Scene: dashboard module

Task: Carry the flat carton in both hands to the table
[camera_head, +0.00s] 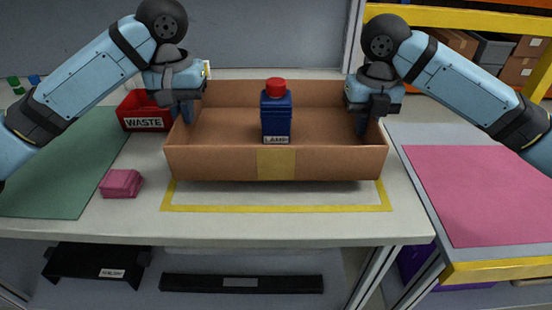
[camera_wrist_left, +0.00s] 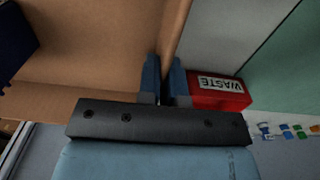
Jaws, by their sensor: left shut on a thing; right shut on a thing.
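The flat carton (camera_head: 210,162) is an open brown cardboard box with a tan tape strip on its front. It is level, over or on the white table (camera_head: 130,222), behind the front line of a yellow taped outline; I cannot tell whether it touches the tabletop. My left gripper (camera_head: 188,115) is shut on its left wall, and the wall (camera_wrist_left: 176,35) shows between the fingers (camera_wrist_left: 163,85) in the left wrist view. My right gripper (camera_head: 362,118) is shut on its right wall. A dark blue container (camera_head: 276,118) with a red cap stands inside the carton.
A red WASTE bin (camera_head: 143,112) stands close to the carton's left side. A pink block (camera_head: 121,183) lies front left beside a green mat (camera_head: 60,165). A pink mat (camera_head: 480,190) covers the surface at right. Yellow tape (camera_head: 275,208) marks the table front.

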